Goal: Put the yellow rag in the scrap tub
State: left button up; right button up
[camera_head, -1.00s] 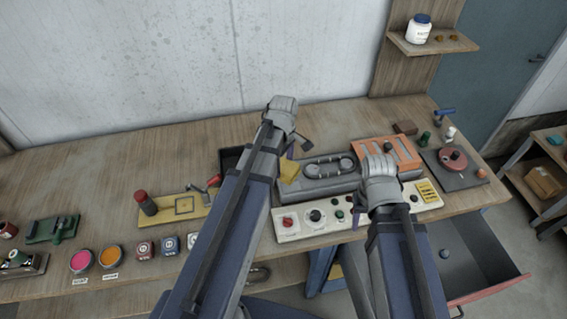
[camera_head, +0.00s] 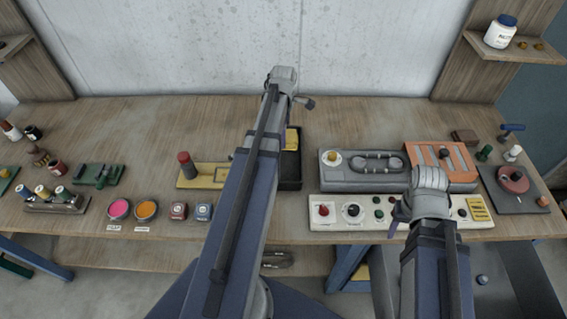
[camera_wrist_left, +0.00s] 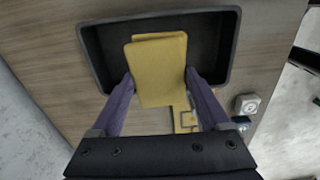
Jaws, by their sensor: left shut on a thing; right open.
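The yellow rag (camera_wrist_left: 157,70) is between the purple fingers of my left gripper (camera_wrist_left: 160,79), which is shut on it. It hangs over the black scrap tub (camera_wrist_left: 97,50); the wrist view shows the tub's walls around its upper part. In the head view the rag (camera_head: 292,139) shows in front of the tub's back part, and the tub (camera_head: 291,184) is partly hidden by my left arm. I cannot tell whether the rag touches the tub floor. My right gripper (camera_head: 396,216) is open and empty over the white control panel.
A grey console (camera_head: 345,183) and the white control panel (camera_head: 372,222) stand right of the tub. A yellow plate (camera_head: 203,180) with a red-capped post lies to its left. Paint pots (camera_head: 146,209) and small boxes line the front edge. The back of the table is clear.

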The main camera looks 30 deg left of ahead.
pick_arm(q)
jog(key=b, duration=0.6)
send_over(283, 161)
jog(key=shift+f, duration=3.15)
jog(key=shift+f, duration=0.15)
notch_tip(283, 161, down, 3)
jog(key=b, duration=0.4)
jog(key=shift+f, duration=0.2)
jog(key=shift+f, duration=0.2)
jog(key=o, duration=1.1)
jog(key=shift+c, duration=0.2)
jog(key=shift+r, duration=0.1)
